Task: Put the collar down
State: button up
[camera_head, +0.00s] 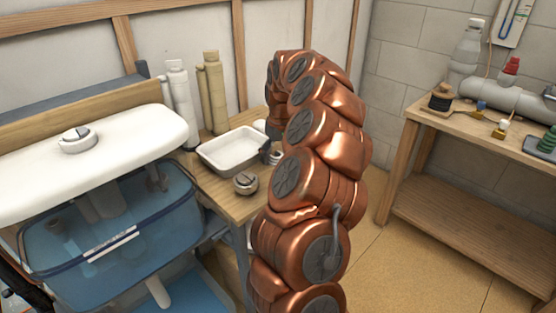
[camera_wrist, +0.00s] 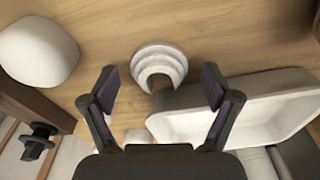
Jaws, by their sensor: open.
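My gripper (camera_wrist: 159,82) is open, with its two dark fingers spread apart in the wrist view. A pale, stepped round piece, apparently the collar (camera_wrist: 158,62), sits on the wooden bench top just past and between the fingertips, and neither finger touches it. In the head view a small round piece (camera_head: 276,157), probably the same collar, shows beside the white tray, partly hidden by my arm. My gripper is mostly hidden behind the arm there.
The white tray (camera_head: 230,160) is close beside the gripper. A grey round fitting (camera_head: 245,184) stands near the bench's front edge; another (camera_head: 77,140) sits on the white basin (camera_head: 130,143). Upright pipes stand behind the tray. A second bench (camera_head: 450,120) with parts is at right.

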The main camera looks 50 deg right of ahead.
jog(key=shift+c, duration=0.3)
jog(key=shift+r, duration=0.1)
jog(key=c, duration=1.1)
